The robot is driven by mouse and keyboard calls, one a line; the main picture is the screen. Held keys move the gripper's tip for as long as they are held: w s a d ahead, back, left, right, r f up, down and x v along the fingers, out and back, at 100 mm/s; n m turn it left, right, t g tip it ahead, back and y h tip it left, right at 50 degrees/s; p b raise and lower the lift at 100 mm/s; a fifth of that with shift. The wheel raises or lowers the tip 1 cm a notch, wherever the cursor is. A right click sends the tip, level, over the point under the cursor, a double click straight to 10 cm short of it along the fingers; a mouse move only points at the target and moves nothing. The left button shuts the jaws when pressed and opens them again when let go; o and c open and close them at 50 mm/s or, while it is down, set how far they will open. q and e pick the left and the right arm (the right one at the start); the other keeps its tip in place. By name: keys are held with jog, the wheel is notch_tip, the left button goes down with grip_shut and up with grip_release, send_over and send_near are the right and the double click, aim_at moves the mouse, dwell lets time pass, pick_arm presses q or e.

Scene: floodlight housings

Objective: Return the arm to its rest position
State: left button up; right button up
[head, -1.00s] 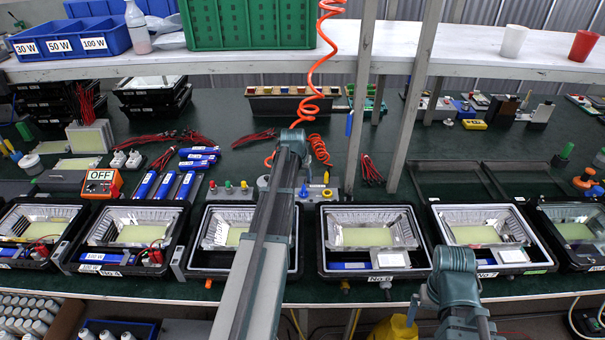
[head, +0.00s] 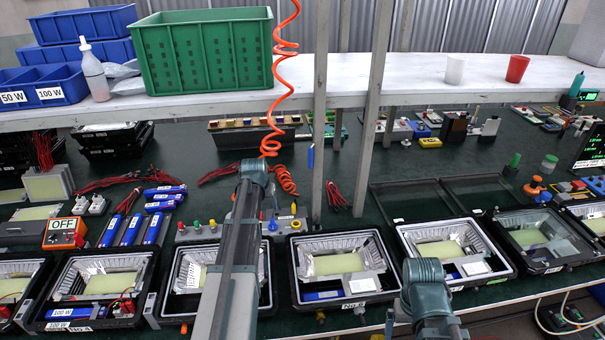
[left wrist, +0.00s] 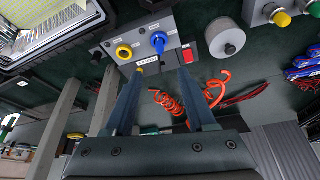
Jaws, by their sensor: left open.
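My left arm (head: 232,245) reaches from the bottom of the head view over one floodlight housing (head: 190,278). Its far end (head: 254,172) is above the bench, close to a control panel (head: 284,227); the fingers cannot be made out there. In the left wrist view the two fingers of my left gripper (left wrist: 160,72) are apart, with nothing between them.
More open housings (head: 342,265) line the bench front. An orange coiled hose (head: 284,70) hangs down near my left arm's end. Upright posts (head: 320,120) stand just right of it. A shelf (head: 190,104) with a green crate (head: 205,55) crosses above the bench.

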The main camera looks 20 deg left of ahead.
pick_arm(q)
jog(key=s+d+f+m+g+h, duration=0.15)
jog(key=s+d, duration=0.25)
jog(key=d, duration=0.8)
jog(key=s+d+m+g+y, duration=0.15)
jog(key=s+d, duration=0.35)
jog(key=d, duration=0.7)
jog(key=s+d+m+g, duration=0.1)
jog(key=s+d+m, duration=0.3)
jog(key=s+d, duration=1.1)
jog(key=shift+s+d+g, duration=0.3)
jog(key=shift+s+d, duration=0.1)
jog(key=shift+s, duration=0.25)
